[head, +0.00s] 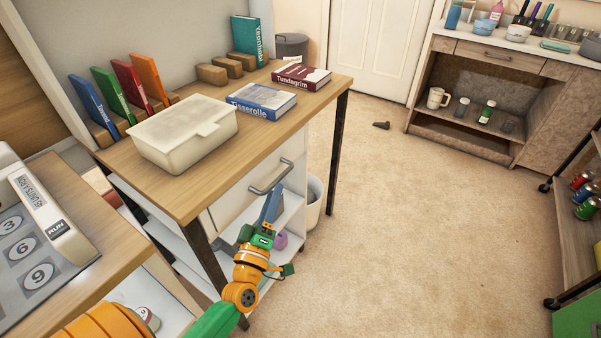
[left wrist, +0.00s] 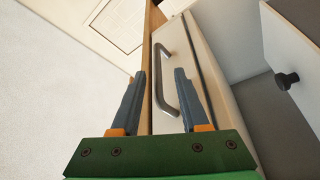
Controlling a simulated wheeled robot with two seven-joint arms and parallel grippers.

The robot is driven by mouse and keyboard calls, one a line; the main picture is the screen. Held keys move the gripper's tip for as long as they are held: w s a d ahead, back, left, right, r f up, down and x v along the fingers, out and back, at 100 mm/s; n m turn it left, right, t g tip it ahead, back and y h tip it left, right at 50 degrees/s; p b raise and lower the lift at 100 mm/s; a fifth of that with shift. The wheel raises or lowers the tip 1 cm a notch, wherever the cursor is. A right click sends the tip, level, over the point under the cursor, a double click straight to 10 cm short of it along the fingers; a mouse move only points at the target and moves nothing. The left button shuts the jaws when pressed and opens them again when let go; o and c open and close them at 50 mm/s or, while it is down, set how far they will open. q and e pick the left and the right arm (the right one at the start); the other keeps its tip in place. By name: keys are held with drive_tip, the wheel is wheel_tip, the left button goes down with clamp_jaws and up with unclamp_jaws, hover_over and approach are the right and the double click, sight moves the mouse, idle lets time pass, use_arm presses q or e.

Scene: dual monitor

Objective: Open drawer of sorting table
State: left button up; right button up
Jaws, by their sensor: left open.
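The sorting table (head: 200,187) has a wooden top and dark legs. Its white drawer (head: 236,199) sits under the top and looks shut. The drawer's grey bar handle (head: 271,177) also shows in the left wrist view (left wrist: 168,68), where the drawer front (left wrist: 200,50) is tilted. My left gripper (head: 275,190) is just in front of and below the handle in the head view. In the left wrist view my left gripper (left wrist: 160,74) has its fingers apart, and the handle shows between and beyond the fingertips. I cannot tell whether they touch. My right gripper is in neither view.
On the tabletop are a lidded cream box (head: 182,135), a blue book (head: 261,101), a dark red book (head: 301,76) and several upright coloured books. A white bin (head: 311,203) stands by the table. The carpet (head: 400,220) to the right is mostly clear.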

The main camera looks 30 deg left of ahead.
sight(278, 177)
use_arm(q)
drive_tip(key=x, duration=0.4)
drive_tip(key=shift+a+r, duration=0.15)
drive_tip(key=shift+r, duration=0.15)
drive_tip(key=shift+w+a, duration=0.1)
drive_tip(key=shift+w, duration=0.45)
clamp_jaws()
idle(0.6)
